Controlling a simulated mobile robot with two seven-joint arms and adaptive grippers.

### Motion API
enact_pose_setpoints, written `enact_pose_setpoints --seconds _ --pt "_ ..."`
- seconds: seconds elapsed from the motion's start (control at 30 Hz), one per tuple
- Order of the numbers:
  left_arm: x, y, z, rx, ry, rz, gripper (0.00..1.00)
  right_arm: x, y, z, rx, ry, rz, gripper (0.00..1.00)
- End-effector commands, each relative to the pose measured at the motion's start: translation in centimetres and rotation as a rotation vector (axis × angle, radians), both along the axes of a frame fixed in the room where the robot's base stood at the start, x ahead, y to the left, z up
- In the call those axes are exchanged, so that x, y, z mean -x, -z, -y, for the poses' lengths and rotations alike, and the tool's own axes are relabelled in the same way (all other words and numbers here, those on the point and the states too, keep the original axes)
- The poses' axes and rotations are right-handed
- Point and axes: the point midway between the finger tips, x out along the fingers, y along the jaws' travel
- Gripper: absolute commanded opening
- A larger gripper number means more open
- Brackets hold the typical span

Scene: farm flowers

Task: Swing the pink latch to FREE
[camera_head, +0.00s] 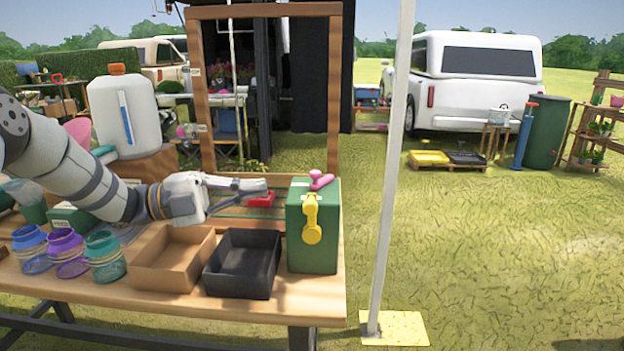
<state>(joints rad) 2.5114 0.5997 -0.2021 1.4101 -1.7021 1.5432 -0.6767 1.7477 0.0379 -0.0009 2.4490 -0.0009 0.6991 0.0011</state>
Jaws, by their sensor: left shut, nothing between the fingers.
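A pink latch-like piece (321,180) lies across the top of a green box (323,240) at the right end of the wooden table. No FREE marking is readable on it. A yellow hanging piece (312,220) is on the box's front. My left gripper (258,187) reaches in from the left, shut and empty. Its tips are left of the pink piece, apart from it in the picture, above and just behind a red piece (263,200); I cannot tell whether they touch it. My right gripper is not in view.
A brown tray (150,280) and a black tray (222,287) stand in front of my left gripper. A wooden frame (334,100) rises behind. A pale pole (388,180) stands right of the table (318,302).

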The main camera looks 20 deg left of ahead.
Motion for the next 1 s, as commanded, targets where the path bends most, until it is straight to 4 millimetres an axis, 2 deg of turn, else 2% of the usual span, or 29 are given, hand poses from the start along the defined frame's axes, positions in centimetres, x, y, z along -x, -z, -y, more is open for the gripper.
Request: enact_pose_setpoints --seconds 0.17,0.4,0.6,0.73,1.0 --pt "-0.6 -0.1 1.2 0.000 0.003 -0.001 0.00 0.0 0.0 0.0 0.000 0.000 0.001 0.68" --pt "-3.0 -0.4 5.4 0.000 0.003 -0.001 0.00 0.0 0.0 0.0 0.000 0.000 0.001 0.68" --pt "-4.6 -0.6 7.9 -0.001 0.001 0.000 0.00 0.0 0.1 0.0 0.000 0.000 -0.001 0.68" --pt "-5.0 -0.7 8.6 0.000 0.000 -0.001 0.00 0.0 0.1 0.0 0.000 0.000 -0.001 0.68" --pt "-5.0 -0.7 8.7 0.000 0.000 -0.001 0.00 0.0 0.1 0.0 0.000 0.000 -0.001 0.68"
